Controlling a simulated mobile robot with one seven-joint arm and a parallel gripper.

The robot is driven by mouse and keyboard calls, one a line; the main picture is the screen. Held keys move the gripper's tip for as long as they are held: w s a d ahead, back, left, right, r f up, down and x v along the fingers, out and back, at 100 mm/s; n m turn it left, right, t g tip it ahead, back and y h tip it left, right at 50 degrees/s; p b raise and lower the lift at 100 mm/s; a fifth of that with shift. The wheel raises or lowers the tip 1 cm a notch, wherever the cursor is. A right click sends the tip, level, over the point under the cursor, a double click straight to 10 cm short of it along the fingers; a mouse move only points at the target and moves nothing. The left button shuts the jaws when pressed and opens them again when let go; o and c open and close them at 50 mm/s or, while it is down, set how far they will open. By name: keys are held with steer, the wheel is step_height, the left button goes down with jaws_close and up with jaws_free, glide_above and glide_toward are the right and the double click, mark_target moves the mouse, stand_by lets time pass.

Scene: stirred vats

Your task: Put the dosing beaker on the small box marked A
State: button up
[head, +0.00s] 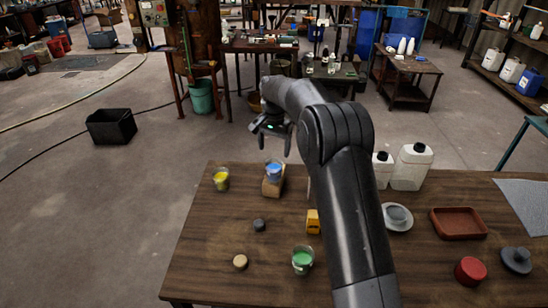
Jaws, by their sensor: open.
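My gripper (275,142) is open and empty, fingers down, above and behind a clear beaker with blue contents (274,171). That beaker stands upright on a small brown box (272,188) near the table's back left edge, apart from my fingers. A beaker with yellow contents (221,180) stands left of the box, and one with green contents (303,261) stands near the front. No letter A is legible on the box, and I cannot tell by marking which beaker is the dosing one.
The wooden table (215,271) also holds a yellow block (313,222), a dark knob (259,225), a tan disc (240,261), white jugs (411,168), a grey dish (397,218), a red-brown tray (458,224) and a red cylinder (470,270). My arm hides the table's middle.

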steer(key=shift+r, duration=0.5)
steer(key=s+d+r+n+t, duration=0.1)
steer(key=s+d+r, duration=0.5)
steer(key=s+r, duration=0.35)
steer(key=s+d+r+n+t, duration=0.1)
steer(key=s+d+r+t, duration=0.1)
steer(key=s+d+r, duration=0.7)
steer(key=s+d+f+n+t, duration=0.1)
steer(key=s+d+f, duration=0.1)
steer(key=s, duration=1)
steer(key=s+d+f+n+t, duration=0.1)
steer(key=s+d+f, duration=0.2)
steer(key=s, duration=1)
steer(key=shift+s+n+t, duration=0.25)
steer(key=shift+n+t, duration=0.05)
